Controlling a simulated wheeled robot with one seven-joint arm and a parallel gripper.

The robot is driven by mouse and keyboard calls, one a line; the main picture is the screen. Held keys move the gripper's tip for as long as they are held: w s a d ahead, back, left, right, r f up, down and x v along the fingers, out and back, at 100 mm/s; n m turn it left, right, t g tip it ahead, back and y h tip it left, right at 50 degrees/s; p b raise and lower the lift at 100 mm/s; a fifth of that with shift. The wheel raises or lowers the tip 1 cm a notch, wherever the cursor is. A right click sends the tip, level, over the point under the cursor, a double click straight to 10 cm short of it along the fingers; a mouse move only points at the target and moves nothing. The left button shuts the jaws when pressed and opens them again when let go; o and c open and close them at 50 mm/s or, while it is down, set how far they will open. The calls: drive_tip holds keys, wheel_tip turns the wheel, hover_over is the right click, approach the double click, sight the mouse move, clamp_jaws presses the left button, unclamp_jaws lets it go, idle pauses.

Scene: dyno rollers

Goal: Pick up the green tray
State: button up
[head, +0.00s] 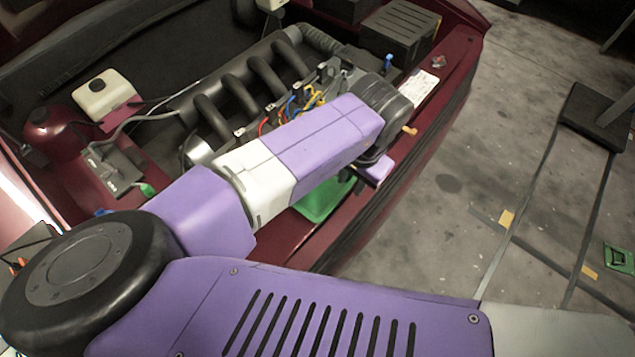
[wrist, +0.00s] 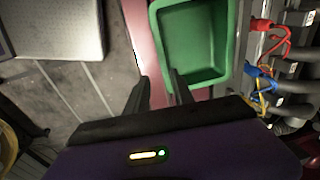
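The green tray (head: 322,204) lies on the dark red front edge of the car's engine bay, partly hidden behind my arm in the head view. In the wrist view the tray (wrist: 237,45) is upright and looks empty, at top centre. My gripper (wrist: 158,76) is at its near left corner, with two dark fingers apart and nothing held. The right finger overlaps the tray's corner in the picture, and the left finger is outside the tray. I cannot tell whether they touch it or how high they are.
The engine (head: 235,95) with pipes and coloured wires lies right behind the tray. A dark box (head: 400,35) and a white reservoir (head: 105,97) are also in the bay. The grey floor (head: 440,215) at right is mostly clear, with a small green object (head: 619,258) at the far right.

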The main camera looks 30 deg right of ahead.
sight(335, 200)
drive_tip(key=a, duration=0.2)
drive_tip(key=shift+a+f+y, duration=0.35)
drive_tip(key=shift+y, duration=0.05)
drive_tip(key=f, duration=0.4)
drive_tip(key=f+p, duration=0.1)
drive_tip(key=f, duration=0.2)
drive_tip(key=shift+w+a+f, duration=0.1)
drive_tip(key=shift+w+a, duration=0.3)
clamp_jaws()
